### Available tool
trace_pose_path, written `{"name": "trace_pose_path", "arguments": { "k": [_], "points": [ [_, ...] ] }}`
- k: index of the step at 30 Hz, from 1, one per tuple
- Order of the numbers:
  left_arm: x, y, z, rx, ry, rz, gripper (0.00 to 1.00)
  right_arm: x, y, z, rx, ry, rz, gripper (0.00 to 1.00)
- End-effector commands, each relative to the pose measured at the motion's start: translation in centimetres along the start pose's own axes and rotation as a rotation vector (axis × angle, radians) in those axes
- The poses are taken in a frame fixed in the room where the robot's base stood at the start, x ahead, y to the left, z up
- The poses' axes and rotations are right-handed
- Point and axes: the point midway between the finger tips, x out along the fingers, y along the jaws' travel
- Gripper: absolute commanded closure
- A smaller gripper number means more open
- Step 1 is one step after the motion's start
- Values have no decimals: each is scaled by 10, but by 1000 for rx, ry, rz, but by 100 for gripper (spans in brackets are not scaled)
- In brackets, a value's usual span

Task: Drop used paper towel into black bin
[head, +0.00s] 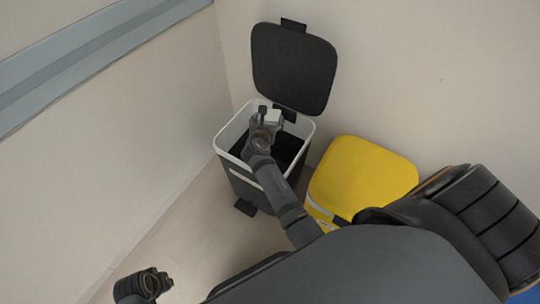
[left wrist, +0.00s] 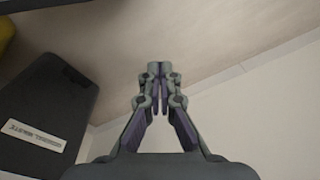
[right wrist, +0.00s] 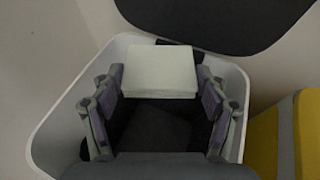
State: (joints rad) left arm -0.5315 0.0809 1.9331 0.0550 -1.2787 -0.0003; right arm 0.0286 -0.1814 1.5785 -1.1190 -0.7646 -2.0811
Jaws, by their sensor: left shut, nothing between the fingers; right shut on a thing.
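The black bin (head: 250,188) stands in the corner with its dark lid (head: 295,68) raised and a white rim around its opening. My right gripper (head: 271,116) is over the bin's opening. It is shut on the paper towel (right wrist: 160,72), a white folded square that also shows small in the head view (head: 273,117). In the right wrist view the towel sits between the two fingers, with the dark inside of the bin below. My left gripper (left wrist: 159,68) is shut and empty, away from the bin. The left wrist view shows the bin's labelled side (left wrist: 45,105).
A yellow-lidded bin (head: 362,178) stands closed, just right of the black bin. A pedal (head: 245,208) sticks out at the black bin's base. Walls rise behind and to the left, with a grey rail (head: 95,55). The floor left of the bin is clear.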

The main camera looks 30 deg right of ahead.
Motion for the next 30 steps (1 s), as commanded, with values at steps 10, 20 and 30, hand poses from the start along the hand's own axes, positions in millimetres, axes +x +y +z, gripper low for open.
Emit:
{"name": "trace_pose_path", "arguments": {
  "k": [10, 20, 30],
  "points": [
    [-33, 16, -2, 13, 44, 42, 100, 10, 0, -25, 1, -1, 0, 44],
    [-44, 22, -5, 17, 88, 61, 100, 11, 0, -26, 1, -1, 0, 44],
    [-44, 22, -5, 16, 88, 61, 100, 11, 0, -26, 1, 0, 0, 0]
  ]
}}
